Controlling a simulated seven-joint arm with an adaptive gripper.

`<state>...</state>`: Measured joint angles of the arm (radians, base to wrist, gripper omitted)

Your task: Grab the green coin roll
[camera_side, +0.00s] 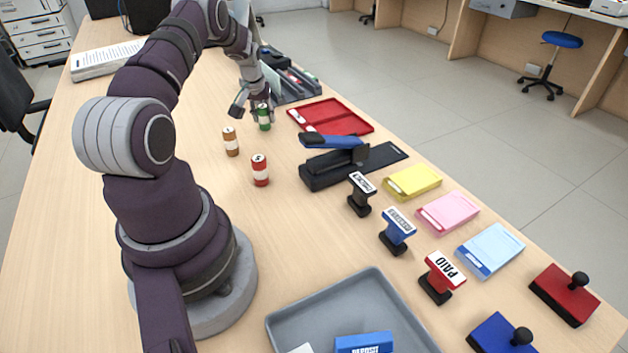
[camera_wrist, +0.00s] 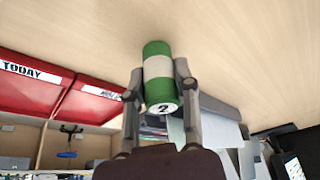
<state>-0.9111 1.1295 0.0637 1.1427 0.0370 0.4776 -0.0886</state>
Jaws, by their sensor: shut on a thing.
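The green coin roll (camera_side: 264,118) has a white band around its middle. It is upright at the far part of the counter, between the fingers of my gripper (camera_side: 256,106). In the wrist view the green coin roll (camera_wrist: 158,68) shows a white end marked "2", and the two fingers of my gripper (camera_wrist: 158,80) press on its sides. My gripper is shut on it. I cannot tell whether its base touches the counter.
An orange-brown roll (camera_side: 231,142) and a red roll (camera_side: 260,170) stand nearby. A red open case (camera_side: 345,118) lies to the right, with a blue-handled stapler (camera_side: 335,160) in front. Several stamps, pads and a grey tray (camera_side: 400,310) fill the near right. The left counter is largely clear.

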